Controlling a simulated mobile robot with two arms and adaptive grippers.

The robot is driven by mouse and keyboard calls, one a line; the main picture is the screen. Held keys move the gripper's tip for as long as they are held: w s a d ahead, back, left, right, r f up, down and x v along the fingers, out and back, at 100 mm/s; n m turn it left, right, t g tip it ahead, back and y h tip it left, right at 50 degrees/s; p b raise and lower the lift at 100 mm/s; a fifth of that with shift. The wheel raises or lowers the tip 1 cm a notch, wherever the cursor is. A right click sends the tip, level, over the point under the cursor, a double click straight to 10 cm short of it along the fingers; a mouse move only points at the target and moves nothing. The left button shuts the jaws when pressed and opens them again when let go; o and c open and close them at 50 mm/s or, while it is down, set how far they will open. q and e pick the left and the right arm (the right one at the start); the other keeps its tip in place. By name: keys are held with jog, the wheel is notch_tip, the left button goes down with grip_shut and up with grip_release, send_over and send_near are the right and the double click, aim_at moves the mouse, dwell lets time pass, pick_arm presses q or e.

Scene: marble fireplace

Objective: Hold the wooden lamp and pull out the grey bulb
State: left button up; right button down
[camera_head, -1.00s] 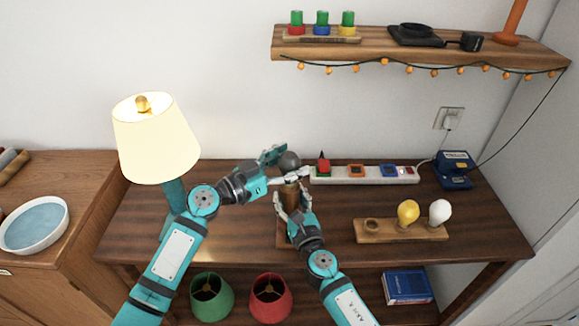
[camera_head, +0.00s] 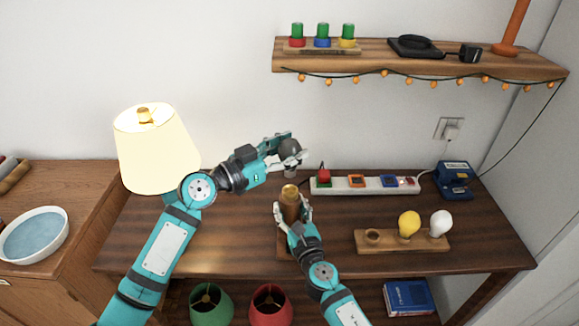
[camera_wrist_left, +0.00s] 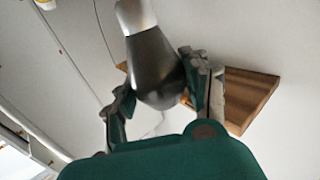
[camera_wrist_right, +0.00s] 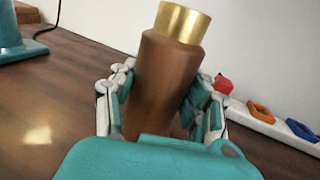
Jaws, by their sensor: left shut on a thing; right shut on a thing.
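The wooden lamp (camera_head: 290,207) stands upright on the table, a brown post with a brass socket on top. My right gripper (camera_head: 292,214) is shut on its post; the right wrist view shows the post (camera_wrist_right: 160,82) between the fingers and the brass socket (camera_wrist_right: 182,22) empty. The grey bulb (camera_head: 289,147) is in my left gripper (camera_head: 284,152), above the lamp and apart from the socket. In the left wrist view the bulb (camera_wrist_left: 157,70) sits between the fingers with its silver base pointing away from the gripper.
A wooden holder (camera_head: 388,246) with a yellow bulb (camera_head: 409,223) and a white bulb (camera_head: 440,223) stands at right. A power strip (camera_head: 340,187) lies behind. A lit lamp (camera_head: 157,150) is near my left arm. A shelf (camera_head: 500,66) hangs above.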

aim_at(290, 140)
pick_arm(q)
jog(key=shift+r, duration=1.65)
pick_arm(e)
jog(key=c, duration=0.5)
grip_release()
jog(key=shift+c, duration=0.2)
